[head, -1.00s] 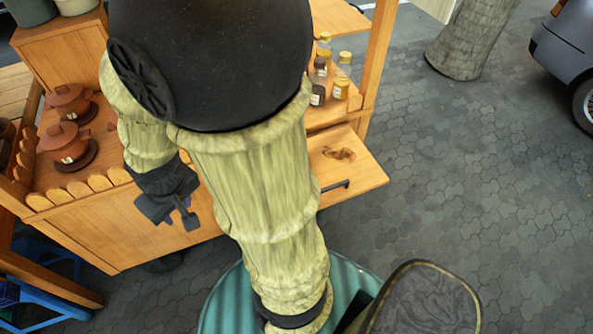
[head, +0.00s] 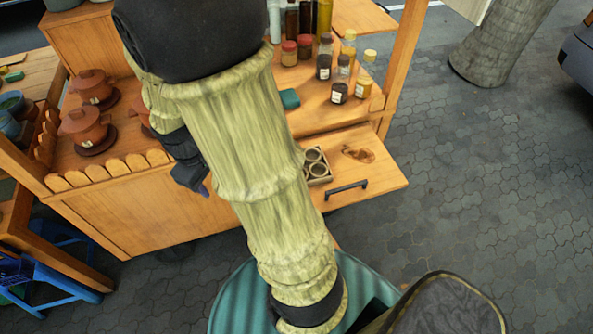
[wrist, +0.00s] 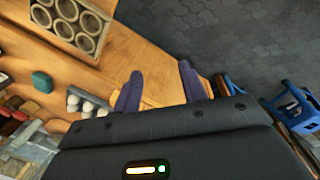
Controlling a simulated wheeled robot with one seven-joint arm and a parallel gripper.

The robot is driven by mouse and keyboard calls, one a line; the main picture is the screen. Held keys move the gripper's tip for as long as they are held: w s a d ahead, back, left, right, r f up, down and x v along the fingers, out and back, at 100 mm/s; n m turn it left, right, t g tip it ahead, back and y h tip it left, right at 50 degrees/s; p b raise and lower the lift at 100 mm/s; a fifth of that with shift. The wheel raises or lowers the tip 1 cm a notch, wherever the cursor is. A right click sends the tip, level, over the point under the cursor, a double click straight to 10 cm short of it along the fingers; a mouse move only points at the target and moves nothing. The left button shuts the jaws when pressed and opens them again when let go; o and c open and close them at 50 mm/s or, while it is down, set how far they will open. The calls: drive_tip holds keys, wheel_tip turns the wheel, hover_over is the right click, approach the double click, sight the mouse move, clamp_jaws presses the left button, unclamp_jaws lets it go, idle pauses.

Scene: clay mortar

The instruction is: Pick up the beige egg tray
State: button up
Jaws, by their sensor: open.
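The beige egg tray (head: 319,170) has round open cups and sits on the pulled-out wooden shelf or drawer, partly hidden by my arm in the head view. In the wrist view the egg tray (wrist: 70,22) is at the top left, cut off by the edge, and its visible cups look empty. My gripper (wrist: 160,68) is open with nothing between its two purple fingers, apart from the tray. In the head view my gripper (head: 190,170) shows only in part beside my arm, in front of the stall, left of the tray.
The drawer has a black handle (head: 346,190). Several jars (head: 340,80) and a teal block (head: 289,98) stand behind it. Clay pots (head: 84,125) stand at the left. White eggs (wrist: 88,104) lie in a grey holder near my gripper.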

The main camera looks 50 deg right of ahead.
drive_tip(key=w+d+f+n+g+h+b, duration=0.1)
drive_tip(key=w+d+f+n+g+h, duration=0.1)
drive_tip(key=d, duration=0.6)
drive_tip(key=w+d+f+n+g+h+b, duration=0.2)
drive_tip(key=w+d+f+n+g+h, duration=0.1)
drive_tip(key=d, duration=0.5)
wheel_tip(320, 180, down, 3)
drive_tip(key=w+n+h, duration=0.1)
drive_tip(key=w+n, duration=0.1)
drive_tip(key=n, duration=0.1)
drive_tip(key=shift+f, duration=0.15)
drive_tip(key=shift+d, duration=0.1)
drive_tip(key=x, duration=1.2)
drive_tip(key=shift+s+d+p, duration=0.25)
drive_tip(key=shift+p, duration=0.05)
drive_tip(key=shift+s, duration=0.1)
